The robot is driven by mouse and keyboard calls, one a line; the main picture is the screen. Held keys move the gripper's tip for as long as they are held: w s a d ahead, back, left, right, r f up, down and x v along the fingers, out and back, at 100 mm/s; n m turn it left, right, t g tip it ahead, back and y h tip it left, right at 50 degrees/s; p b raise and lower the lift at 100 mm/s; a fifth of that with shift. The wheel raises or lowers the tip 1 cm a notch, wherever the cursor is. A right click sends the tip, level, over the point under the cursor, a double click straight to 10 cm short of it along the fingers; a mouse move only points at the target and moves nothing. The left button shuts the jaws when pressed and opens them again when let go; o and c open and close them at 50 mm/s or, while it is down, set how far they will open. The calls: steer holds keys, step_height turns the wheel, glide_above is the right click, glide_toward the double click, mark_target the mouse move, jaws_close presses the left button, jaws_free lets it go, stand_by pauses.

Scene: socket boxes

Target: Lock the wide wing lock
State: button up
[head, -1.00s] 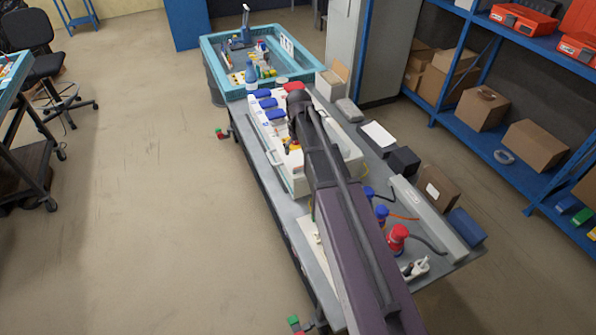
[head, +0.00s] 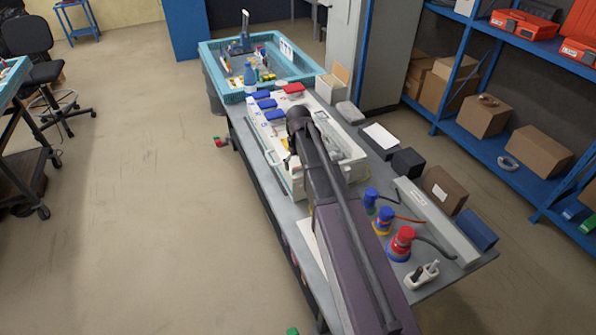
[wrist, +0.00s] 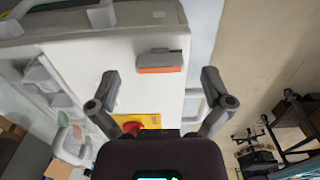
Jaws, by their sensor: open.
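The white socket box (head: 255,128) stands on the grey bench, and its pale face also fills much of the wrist view (wrist: 75,65). A wide grey wing lock (wrist: 158,58) with an orange strip along its lower side and a bit of green at its right end sits on that face. My gripper (wrist: 160,80) is open, with one finger on each side of the lock in the picture and nothing between them. I cannot tell whether the fingers touch the face. In the head view my arm hides the gripper and the lock.
A red knob on a yellow plate (wrist: 150,121) lies between the finger bases in the wrist view. Blue socket covers (head: 262,96) and a red one (head: 293,88) line the box. Plugs (head: 401,243) stand on the bench at right. Open floor (head: 130,200) lies left.

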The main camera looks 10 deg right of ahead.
steer(key=shift+f+b, duration=0.3)
steer(key=shift+f, duration=0.2)
steer(key=c, duration=1.1)
